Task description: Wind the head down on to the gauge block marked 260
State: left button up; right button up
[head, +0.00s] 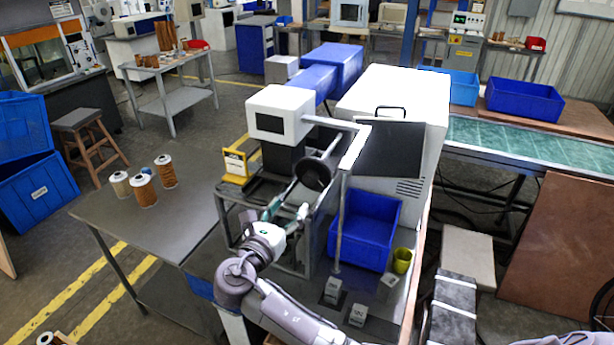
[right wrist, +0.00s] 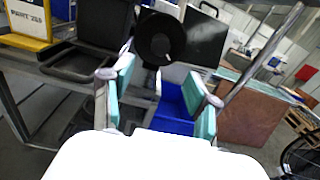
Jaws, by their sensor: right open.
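The press head is a white box (head: 281,113) with a dark window, on a dark column. A black round handwheel (head: 313,174) sits at its lower right; it also shows in the right wrist view (right wrist: 160,38). My right gripper (head: 286,212) is open and empty, just below and left of the handwheel. Its teal-padded fingers (right wrist: 162,92) stand either side of the view, apart from the wheel. Two small grey blocks with labels, one (head: 333,290) and another (head: 357,315), stand on the bench at the front; I cannot read their marks surely. My left gripper is out of view.
A yellow-framed card (head: 236,165) stands left of the head; its number looks like 260. A blue bin (head: 365,230) and a yellow cup (head: 402,260) are to the right.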

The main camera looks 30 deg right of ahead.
aim_at(308, 183)
jog(key=p+x, duration=0.3)
jog(key=x, duration=0.6)
jog(key=shift+w+d+r, duration=0.1)
jog(key=shift+w+d, duration=0.1)
jog(key=shift+d, duration=0.05)
jog(key=shift+w+d, duration=0.35)
jog(key=shift+d, duration=0.1)
grip_shut()
